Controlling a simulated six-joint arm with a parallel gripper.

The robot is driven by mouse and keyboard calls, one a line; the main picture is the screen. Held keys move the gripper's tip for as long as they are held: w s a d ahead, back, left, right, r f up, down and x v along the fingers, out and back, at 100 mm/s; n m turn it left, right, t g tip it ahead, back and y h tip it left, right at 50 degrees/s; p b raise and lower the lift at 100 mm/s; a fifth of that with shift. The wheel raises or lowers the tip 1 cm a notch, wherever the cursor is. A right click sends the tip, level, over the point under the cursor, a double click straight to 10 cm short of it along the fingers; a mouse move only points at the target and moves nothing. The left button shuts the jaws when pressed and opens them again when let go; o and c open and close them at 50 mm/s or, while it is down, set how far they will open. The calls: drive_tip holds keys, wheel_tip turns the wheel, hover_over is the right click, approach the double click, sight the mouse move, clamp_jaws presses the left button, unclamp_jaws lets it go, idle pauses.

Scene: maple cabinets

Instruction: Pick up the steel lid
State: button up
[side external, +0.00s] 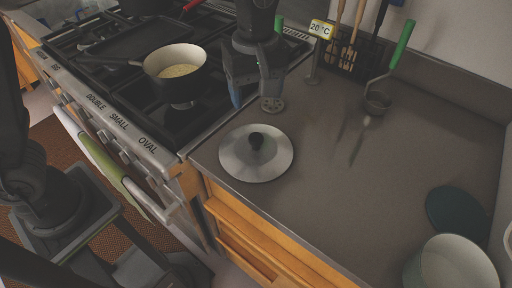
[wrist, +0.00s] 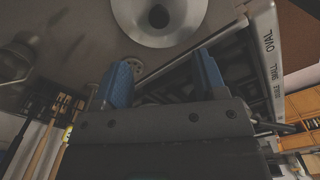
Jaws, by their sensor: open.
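The steel lid (side external: 257,164), a shiny disc with a black knob (side external: 256,141), lies flat on the grey counter beside the stove's corner. It shows at the top of the wrist view (wrist: 137,22), its knob (wrist: 158,16) beyond the fingertips and the upper rim cut off. My gripper (side external: 254,92) is above and behind the lid in the side view, pointing down near the stove's right edge. Its two blue fingers are spread apart in the wrist view (wrist: 163,80), with nothing held between them. The lid and the fingers are apart.
A pan (side external: 176,66) with pale contents sits on the black stove (side external: 130,108). A small round perforated disc (side external: 271,104) is near my gripper. A pale pot (side external: 450,264) and a dark teal disc (side external: 457,211) are at right. Mid-counter is clear.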

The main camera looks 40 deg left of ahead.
sight(256, 138)
wheel_tip(256, 138, down, 14)
drive_tip(key=shift+w+r, duration=0.1)
idle(0.5)
